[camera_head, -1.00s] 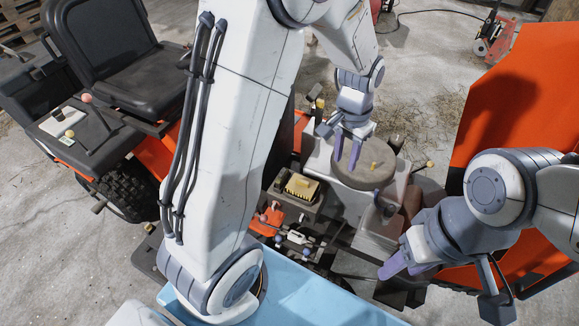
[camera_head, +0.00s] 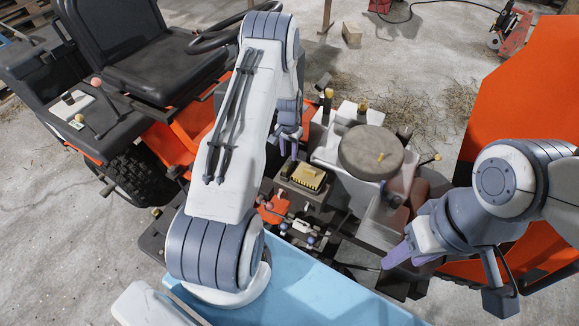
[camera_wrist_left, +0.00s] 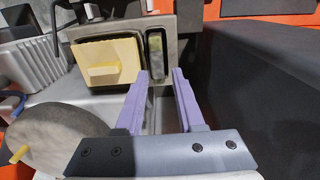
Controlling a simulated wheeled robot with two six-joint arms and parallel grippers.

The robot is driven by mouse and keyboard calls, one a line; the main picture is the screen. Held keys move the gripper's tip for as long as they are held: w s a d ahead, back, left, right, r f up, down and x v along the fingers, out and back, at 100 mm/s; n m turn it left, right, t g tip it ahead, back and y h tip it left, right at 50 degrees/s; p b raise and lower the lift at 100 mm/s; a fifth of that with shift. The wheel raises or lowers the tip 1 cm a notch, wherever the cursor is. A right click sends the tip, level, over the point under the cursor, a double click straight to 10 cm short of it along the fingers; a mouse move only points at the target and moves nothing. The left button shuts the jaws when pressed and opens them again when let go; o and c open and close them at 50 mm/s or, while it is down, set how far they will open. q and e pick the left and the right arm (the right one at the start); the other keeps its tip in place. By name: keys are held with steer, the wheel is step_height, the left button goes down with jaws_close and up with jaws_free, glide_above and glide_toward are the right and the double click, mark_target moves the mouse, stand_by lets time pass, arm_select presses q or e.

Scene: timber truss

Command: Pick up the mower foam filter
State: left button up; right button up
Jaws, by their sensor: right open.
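The foam filter (camera_head: 307,177) is a yellow block seated in a dark open housing on the mower engine. In the left wrist view the yellow filter (camera_wrist_left: 108,65) shows with a raised tab, at upper left of the fingers. My left gripper (camera_head: 289,151) is just behind and left of the filter in the head view. In the left wrist view its two purple fingers (camera_wrist_left: 160,74) are apart with nothing between them; no contact with the filter shows. My right gripper (camera_head: 402,252) is open and empty at the right, over the front of the engine.
A round grey cover (camera_head: 370,152) with a yellow knob sits on the engine right of the filter. An orange part (camera_head: 272,208) and small levers lie in front. The black seat (camera_head: 115,45) stands at left, an orange hood (camera_head: 525,95) at right.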

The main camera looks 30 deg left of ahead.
mark_target(289, 161)
arm_select(q)
steer(key=f, duration=0.2)
steer(key=f+p, duration=0.1)
steer(key=shift+s+d+f, duration=0.2)
steer(key=shift+s+f, duration=0.05)
steer(key=shift+f, duration=0.75)
jaws_close()
steer(key=shift+r, duration=0.1)
